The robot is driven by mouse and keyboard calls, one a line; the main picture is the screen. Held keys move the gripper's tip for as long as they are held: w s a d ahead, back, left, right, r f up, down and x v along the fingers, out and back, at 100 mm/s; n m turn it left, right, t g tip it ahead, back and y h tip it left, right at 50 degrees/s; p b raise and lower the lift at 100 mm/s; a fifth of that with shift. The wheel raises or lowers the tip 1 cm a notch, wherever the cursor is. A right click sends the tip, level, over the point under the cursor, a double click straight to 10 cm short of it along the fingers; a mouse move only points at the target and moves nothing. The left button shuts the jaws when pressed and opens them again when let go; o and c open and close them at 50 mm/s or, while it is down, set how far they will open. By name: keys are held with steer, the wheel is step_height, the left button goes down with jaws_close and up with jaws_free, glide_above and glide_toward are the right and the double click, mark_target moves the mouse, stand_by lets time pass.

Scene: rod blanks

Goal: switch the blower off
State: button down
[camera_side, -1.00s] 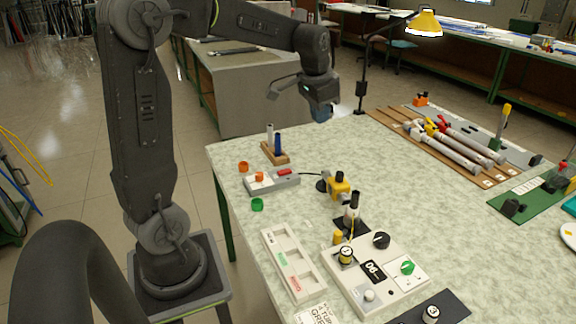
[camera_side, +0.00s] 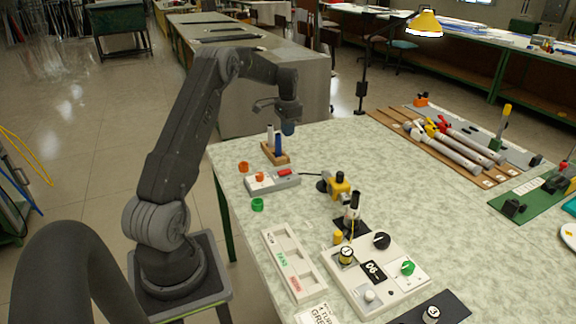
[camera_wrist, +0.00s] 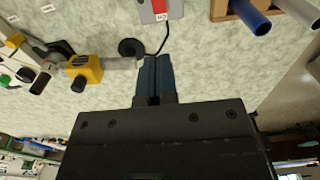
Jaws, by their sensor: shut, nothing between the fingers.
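A grey switch box (camera_side: 262,186) with a red rocker switch (camera_side: 285,172) lies near the table's left edge. In the wrist view the red switch (camera_wrist: 160,9) is partly cut off at the top edge, and whether it is on or off cannot be told. A black cable runs from the box to a black round base (camera_side: 323,185) beside a yellow unit (camera_side: 340,188), which may be the blower. My gripper (camera_side: 288,129) is shut and empty, above the table's far left part, near the rod rack. Its blue fingers (camera_wrist: 153,62) are together in the wrist view.
A wooden rack (camera_side: 276,156) holds upright rods, including a blue one, close to my gripper. An orange ring (camera_side: 243,167) and a green ring (camera_side: 257,204) lie nearby. A control panel (camera_side: 337,269) with knobs and a white tray (camera_side: 291,262) stand in front.

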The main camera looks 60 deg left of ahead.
mark_target(288, 170)
step_height(288, 170, down, 14)
steer(key=shift+r, duration=0.1)
stand_by(0.6)
